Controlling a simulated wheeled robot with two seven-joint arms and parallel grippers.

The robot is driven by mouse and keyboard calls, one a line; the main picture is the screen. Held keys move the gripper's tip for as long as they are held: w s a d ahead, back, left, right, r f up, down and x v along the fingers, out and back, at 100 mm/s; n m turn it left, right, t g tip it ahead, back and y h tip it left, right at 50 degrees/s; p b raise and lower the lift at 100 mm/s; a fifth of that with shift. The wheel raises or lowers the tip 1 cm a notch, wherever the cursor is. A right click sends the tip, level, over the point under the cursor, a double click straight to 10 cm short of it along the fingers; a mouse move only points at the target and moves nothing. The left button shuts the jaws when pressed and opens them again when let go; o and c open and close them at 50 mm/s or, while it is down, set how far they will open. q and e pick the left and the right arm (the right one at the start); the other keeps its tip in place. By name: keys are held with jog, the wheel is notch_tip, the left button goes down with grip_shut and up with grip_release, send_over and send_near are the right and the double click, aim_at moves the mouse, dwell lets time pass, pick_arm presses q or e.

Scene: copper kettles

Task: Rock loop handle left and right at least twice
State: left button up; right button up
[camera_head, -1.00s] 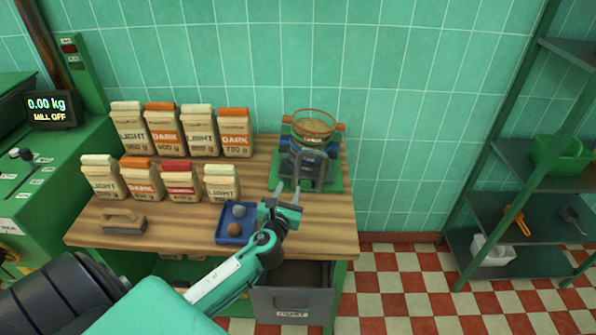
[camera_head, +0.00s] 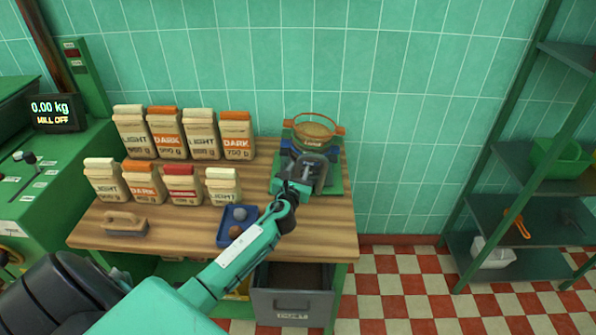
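The grey loop handle (camera_head: 325,166) stands at the front of a sieve device on a green base, near the right end of the wooden table. Above it is a round sieve (camera_head: 313,131) with an orange rim and two side lugs. My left gripper (camera_head: 306,174) is at the loop handle, its fingers reaching up at the handle's lower left part. The fingers blend with the grey handle, so I cannot tell whether they touch or grip it. My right gripper is out of view.
A blue tray (camera_head: 224,240) with small round items lies just left of my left forearm. Several labelled bags (camera_head: 180,186) stand in two rows on the left. A brush (camera_head: 124,223) lies at the front left. An open grey drawer (camera_head: 291,306) juts out below.

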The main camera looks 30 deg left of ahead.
pick_arm(q)
grip_shut()
jog(key=shift+s+a+f+n+b, duration=0.2)
jog(key=shift+a+f+n+b, duration=0.15)
jog(key=shift+b, duration=0.4)
jog(key=shift+s+a+r+n, duration=0.1)
jog(key=shift+s+a+n, duration=0.1)
jog(key=shift+n, duration=0.25)
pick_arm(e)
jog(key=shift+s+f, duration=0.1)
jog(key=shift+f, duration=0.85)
pick_arm(q)
grip_release()
